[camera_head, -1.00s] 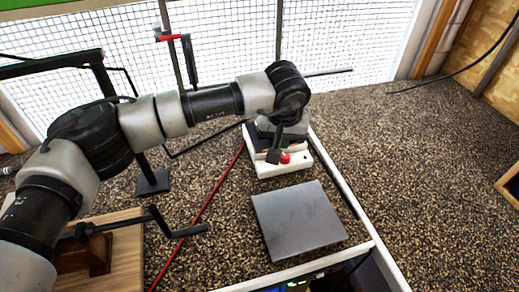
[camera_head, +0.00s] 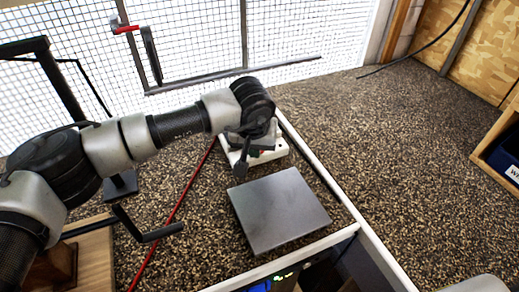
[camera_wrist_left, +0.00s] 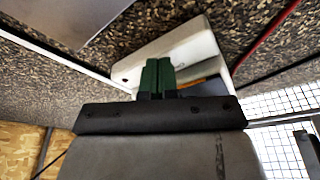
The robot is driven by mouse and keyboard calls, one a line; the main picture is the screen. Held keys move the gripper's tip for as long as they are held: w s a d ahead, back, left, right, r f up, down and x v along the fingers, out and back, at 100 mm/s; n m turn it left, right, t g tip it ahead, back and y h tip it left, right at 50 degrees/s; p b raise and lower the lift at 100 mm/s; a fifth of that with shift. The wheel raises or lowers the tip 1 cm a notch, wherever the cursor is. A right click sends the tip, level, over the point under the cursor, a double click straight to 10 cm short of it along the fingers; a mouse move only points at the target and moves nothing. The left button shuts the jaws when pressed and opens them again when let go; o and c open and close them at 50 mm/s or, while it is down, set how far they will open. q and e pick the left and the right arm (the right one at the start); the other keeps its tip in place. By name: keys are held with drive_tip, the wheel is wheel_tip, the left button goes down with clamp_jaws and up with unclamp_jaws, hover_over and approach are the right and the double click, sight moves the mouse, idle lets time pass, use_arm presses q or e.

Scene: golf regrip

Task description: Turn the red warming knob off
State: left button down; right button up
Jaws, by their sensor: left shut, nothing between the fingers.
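The white device (camera_head: 278,150) stands at the back of the counter behind a dark grey plate. It also shows in the left wrist view (camera_wrist_left: 201,44), where it fills the space beyond my fingers. My left gripper (camera_head: 257,152) is over the device, mostly hidden by my own wrist. In the left wrist view the green fingers of my left gripper (camera_wrist_left: 157,76) are together with nothing between them, in front of the white body. I cannot make out the red knob clearly now; my arm covers much of the device. My right gripper is not in view.
The dark grey plate (camera_head: 280,210) lies in front of the device. A red cord (camera_head: 176,205) runs along its left. A black stand (camera_head: 120,187) and a wooden block (camera_head: 92,258) are at left. A wooden box (camera_head: 495,160) is at right. The speckled surface between is clear.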

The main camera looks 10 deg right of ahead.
use_arm(q)
drive_tip(key=shift+s+f, duration=0.2)
drive_tip(key=shift+f, duration=0.3)
drive_tip(key=shift+w+r+b, duration=0.1)
drive_tip(key=shift+r+b, duration=0.05)
drive_tip(key=shift+b, duration=0.15)
idle(0.5)
drive_tip(key=shift+b, duration=0.75)
drive_tip(key=shift+d+b, duration=0.25)
drive_tip(key=shift+b, duration=0.75)
drive_tip(key=shift+d+b, duration=0.35)
drive_tip(key=shift+b, duration=0.15)
drive_tip(key=shift+s, duration=0.2)
drive_tip(key=shift+b, duration=0.3)
